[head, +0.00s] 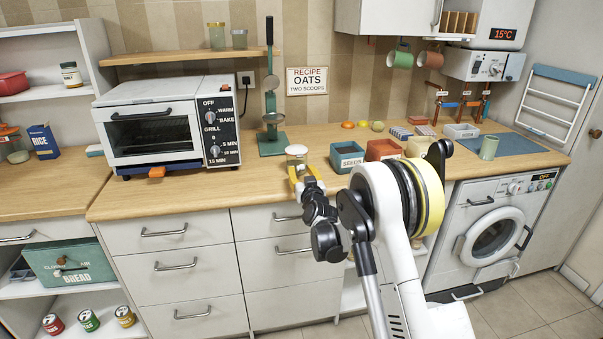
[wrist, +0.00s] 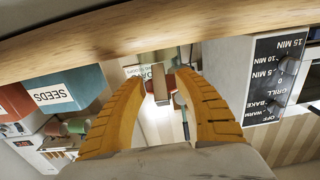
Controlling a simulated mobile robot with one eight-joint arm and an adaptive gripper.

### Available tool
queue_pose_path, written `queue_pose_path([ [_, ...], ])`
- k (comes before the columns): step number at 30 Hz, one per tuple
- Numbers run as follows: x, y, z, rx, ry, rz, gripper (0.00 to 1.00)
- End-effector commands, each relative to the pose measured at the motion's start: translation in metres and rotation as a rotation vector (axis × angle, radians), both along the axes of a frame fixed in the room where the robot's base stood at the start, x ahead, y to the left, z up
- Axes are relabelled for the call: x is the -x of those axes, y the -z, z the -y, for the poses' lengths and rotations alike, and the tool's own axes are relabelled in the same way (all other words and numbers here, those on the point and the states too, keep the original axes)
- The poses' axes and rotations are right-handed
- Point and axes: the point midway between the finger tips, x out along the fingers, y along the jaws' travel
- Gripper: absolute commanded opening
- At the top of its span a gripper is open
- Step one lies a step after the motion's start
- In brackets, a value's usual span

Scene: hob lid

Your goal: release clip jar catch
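In the head view a small clear jar with a pale lid (head: 297,150) stands near the front edge of the worktop, left of the seeds box. My gripper (head: 303,178), with yellow fingers, is at the jar's front; its fingers hide the jar's lower part. The wrist view is upside down. There my gripper (wrist: 159,86) is open, with a clear gap between the fingertips. A small brown upright piece shows in that gap, over a bright glassy area. I cannot tell whether it is the catch, or whether a finger touches the jar.
A toaster oven (head: 165,126) stands to the left and a green stand (head: 271,143) behind the jar. The seeds box (head: 347,158) and a red box (head: 383,150) stand close on the right. Bare worktop (head: 215,192) lies to the jar's left.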

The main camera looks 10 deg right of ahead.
Motion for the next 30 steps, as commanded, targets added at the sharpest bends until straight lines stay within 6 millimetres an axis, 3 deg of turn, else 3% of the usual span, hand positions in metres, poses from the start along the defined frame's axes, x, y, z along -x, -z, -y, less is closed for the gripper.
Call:
queue_pose_path([
  [2, 0.0, 0.0, 0.0, 0.0, 0.0, 0.0, 0.38],
  [6, 0.0, 0.0, 0.0, 0.0, 0.0, 0.0, 0.0],
  [20, 0.0, 0.002, 0.002, 0.002, 0.009, 0.025, 0.0],
  [30, -0.001, 0.01, 0.0, 0.0, -0.001, 0.215, 0.0],
])
